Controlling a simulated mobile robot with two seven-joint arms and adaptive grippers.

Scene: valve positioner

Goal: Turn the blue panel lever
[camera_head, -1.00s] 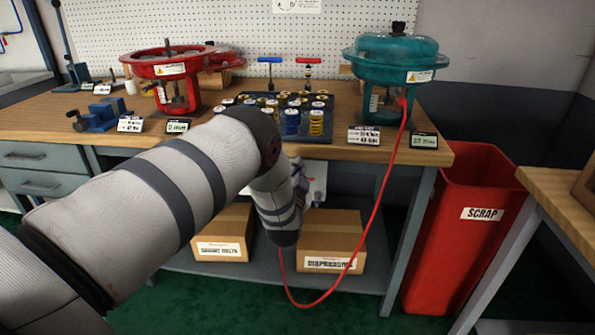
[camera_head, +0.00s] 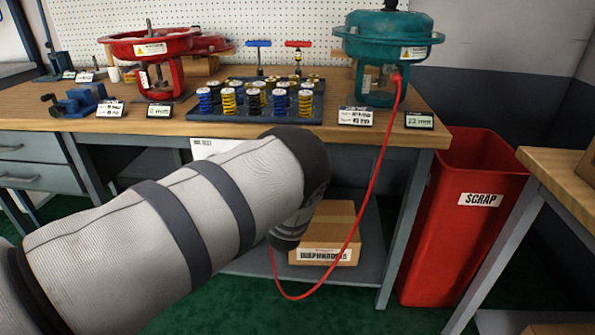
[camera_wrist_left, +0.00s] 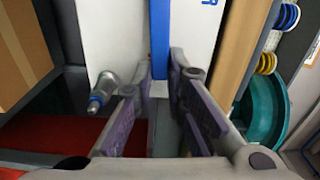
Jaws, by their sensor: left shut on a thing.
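The blue panel lever (camera_wrist_left: 159,38) shows in the left wrist view as a straight blue bar in front of a white panel (camera_wrist_left: 108,35). My left gripper (camera_wrist_left: 161,82) has its two fingers on either side of the lever's near end and is shut on it. The contact itself is partly hidden by the fingers. In the head view my left forearm hides the gripper and the lever. Only a strip of the white panel (camera_head: 208,148) shows there, below the bench edge. My right gripper is in neither view.
A metal fitting with a blue tip (camera_wrist_left: 103,90) stands left of my fingers. A red hose (camera_head: 368,180) hangs from the teal actuator (camera_head: 388,38) past my wrist. Coil springs in a tray (camera_head: 230,116) stand on the bench above. A carton (camera_head: 330,228) and red scrap bin (camera_head: 462,240) are nearby.

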